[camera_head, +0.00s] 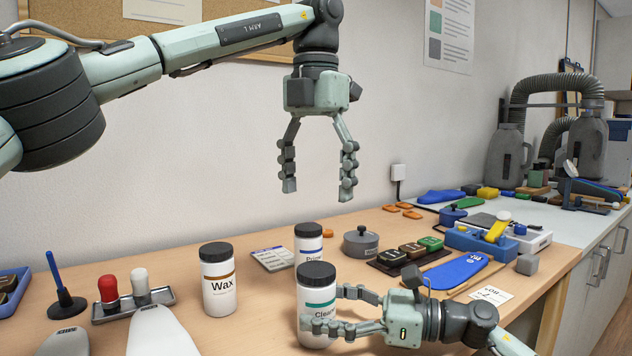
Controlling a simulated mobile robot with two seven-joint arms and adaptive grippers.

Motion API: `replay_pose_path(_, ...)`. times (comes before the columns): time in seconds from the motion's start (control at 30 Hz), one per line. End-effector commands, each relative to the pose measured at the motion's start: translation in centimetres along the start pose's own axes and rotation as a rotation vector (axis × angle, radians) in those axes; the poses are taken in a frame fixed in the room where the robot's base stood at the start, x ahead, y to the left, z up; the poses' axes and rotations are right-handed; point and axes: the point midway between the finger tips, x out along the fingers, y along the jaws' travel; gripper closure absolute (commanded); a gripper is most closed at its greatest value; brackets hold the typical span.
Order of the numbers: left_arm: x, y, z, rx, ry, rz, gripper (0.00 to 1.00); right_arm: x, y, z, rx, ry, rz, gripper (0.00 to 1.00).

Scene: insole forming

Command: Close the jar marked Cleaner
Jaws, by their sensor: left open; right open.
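The jar marked Cleaner (312,297) stands upright on the wooden bench, white with a green band. A black lid (316,273) sits on its top; whether it is tight I cannot tell. My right gripper (324,307) is open at the jar's right side. One finger reaches across the front of the jar and the other lies at its right and back; contact is unclear. My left gripper (318,190) is open and empty, pointing down in the air above the jar, clear of its lid.
The Wax jar (219,283) stands left of the Cleaner jar, and the Prime-labelled jar (308,240) stands close behind it; both have black lids. A round grey pot (361,243) is behind right. A blue insole (455,271) lies to the right. White forms (160,335) are at front left.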

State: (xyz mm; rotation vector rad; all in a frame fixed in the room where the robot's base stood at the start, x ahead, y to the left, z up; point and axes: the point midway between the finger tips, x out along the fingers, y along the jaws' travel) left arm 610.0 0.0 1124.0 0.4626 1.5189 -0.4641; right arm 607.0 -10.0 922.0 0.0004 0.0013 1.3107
Motion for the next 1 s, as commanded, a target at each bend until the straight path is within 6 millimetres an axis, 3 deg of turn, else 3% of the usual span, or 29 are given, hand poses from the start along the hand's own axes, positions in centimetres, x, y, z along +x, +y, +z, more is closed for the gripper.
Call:
replay_pose_path(0.3, 0.0, 0.0, 0.0, 0.000, 0.000, 0.000, 0.25, -6.7, 0.0, -0.1, 0.001, 0.004, -0.003, 0.25)
replay_pose_path(0.5, 0.0, 0.0, 0.0, 0.000, 0.000, 0.000, 0.25, -9.8, 0.0, -0.1, 0.002, 0.001, -0.001, 0.25)
replay_pose_path(0.7, 0.0, 0.0, 0.0, 0.000, 0.000, 0.000, 0.25, -10.9, 0.0, 0.0, 0.000, 0.000, 0.000, 0.25)
replay_pose_path(1.0, 0.0, 0.0, 0.0, 0.000, 0.000, 0.000, 0.25, -11.0, 0.0, 0.0, -0.001, 0.000, 0.000, 0.25)
